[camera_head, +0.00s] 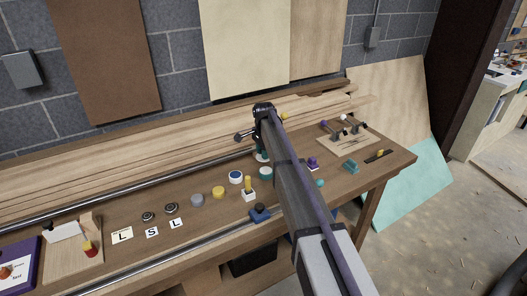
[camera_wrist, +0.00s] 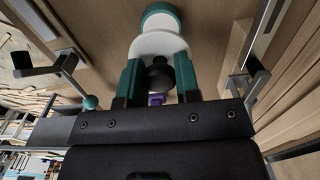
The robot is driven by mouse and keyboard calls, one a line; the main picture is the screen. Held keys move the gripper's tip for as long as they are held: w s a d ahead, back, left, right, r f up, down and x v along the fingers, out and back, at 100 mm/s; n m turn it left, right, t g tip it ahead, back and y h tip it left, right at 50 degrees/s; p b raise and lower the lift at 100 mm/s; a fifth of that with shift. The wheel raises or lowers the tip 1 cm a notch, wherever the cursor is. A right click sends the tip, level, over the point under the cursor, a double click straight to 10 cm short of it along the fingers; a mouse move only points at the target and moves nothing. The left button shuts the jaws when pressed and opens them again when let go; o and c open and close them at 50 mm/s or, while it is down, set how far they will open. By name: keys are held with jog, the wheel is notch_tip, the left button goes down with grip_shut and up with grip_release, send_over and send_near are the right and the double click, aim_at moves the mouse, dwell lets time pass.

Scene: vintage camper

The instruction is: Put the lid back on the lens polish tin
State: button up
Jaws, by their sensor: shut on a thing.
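My gripper (camera_wrist: 158,80) points down over the bench, its two green fingers shut on the black knob (camera_wrist: 158,72) of a white round lid (camera_wrist: 158,45). The lid also shows under the fingers in the head view (camera_head: 262,158). Beyond the lid in the wrist view is a round teal tin with a pale top (camera_wrist: 160,13), partly covered by the lid. A teal round tin (camera_head: 265,174) stands just below my gripper in the head view. I cannot read any label, and the exact gap between lid and tin is unclear.
A wooden stand with metal clamps (camera_head: 345,138) is to the right. Long planks (camera_head: 130,170) line the back. My arm hides part of the bench.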

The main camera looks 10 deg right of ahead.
aim_at(266, 171)
jog(key=shift+w+d+f, duration=0.15)
jog(key=shift+d+f, duration=0.15)
jog(key=shift+d, duration=0.15)
jog(key=shift+d+f+b, duration=0.2)
jog(key=shift+f+b, duration=0.15)
jog(key=shift+b, duration=0.15)
notch_tip(266, 171, down, 5)
jog(key=b, duration=0.5)
jog(key=shift+a+f, duration=0.15)
jog(key=shift+f+b, duration=0.15)
jog(key=shift+b, duration=0.2)
dwell(0.3)
jog(key=o, duration=1.5)
